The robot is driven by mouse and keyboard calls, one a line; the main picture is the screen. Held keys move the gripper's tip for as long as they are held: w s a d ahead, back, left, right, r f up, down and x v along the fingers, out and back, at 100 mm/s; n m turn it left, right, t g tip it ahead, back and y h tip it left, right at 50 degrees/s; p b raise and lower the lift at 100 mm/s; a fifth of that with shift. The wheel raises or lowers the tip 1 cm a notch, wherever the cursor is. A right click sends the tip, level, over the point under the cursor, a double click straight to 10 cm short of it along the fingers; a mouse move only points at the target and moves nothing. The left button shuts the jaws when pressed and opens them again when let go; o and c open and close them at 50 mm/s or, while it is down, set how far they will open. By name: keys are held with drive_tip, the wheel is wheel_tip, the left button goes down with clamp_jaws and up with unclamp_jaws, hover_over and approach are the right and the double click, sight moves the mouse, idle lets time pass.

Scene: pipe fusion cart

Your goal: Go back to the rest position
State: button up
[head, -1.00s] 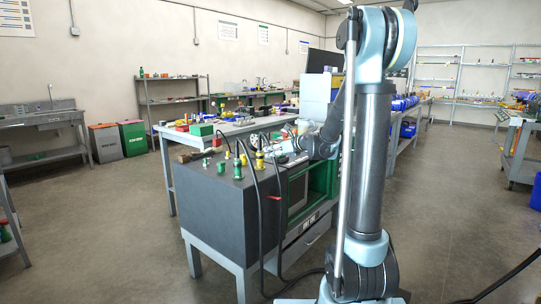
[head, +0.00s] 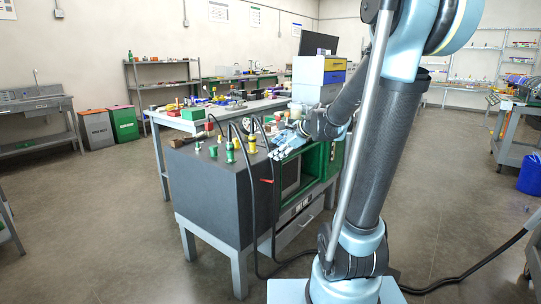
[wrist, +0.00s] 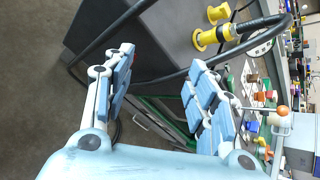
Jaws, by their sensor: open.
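My gripper (head: 283,147) is open and empty in the head view, just above the front right part of the dark grey fusion cart (head: 207,202). In the wrist view my gripper (wrist: 163,88) shows its two blue-padded fingers spread well apart with nothing between them. Beyond the fingers are a black cable, part of the green machine frame and the floor. My arm rises from its base at the right and bends down to the cart.
Green and yellow fittings (head: 230,153) stand on the cart top. A yellow fitting with a black cable (wrist: 212,37) is near the fingers in the wrist view. A cluttered workbench (head: 205,119) stands behind. Two bins (head: 124,123) are at the left. The floor at front left is clear.

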drive_tip(key=s+d+f+n+g+h, duration=0.1)
drive_tip(key=s+d+f+n, duration=0.3)
drive_tip(key=s, duration=0.6)
drive_tip(key=s+d+f+n+g+h, duration=0.2)
drive_tip(key=s+d+f+n+h, duration=0.2)
drive_tip(key=s+n, duration=0.4)
drive_tip(key=s+d+f+n+g+h, duration=0.1)
drive_tip(key=s+d+f+n, duration=0.4)
drive_tip(key=s, duration=0.8)
drive_tip(key=d+n+h, duration=0.1)
drive_tip(key=d, duration=0.2)
drive_tip(key=shift+f+g, duration=0.3)
drive_tip(key=shift+g, duration=0.1)
drive_tip(key=shift+s, duration=0.1)
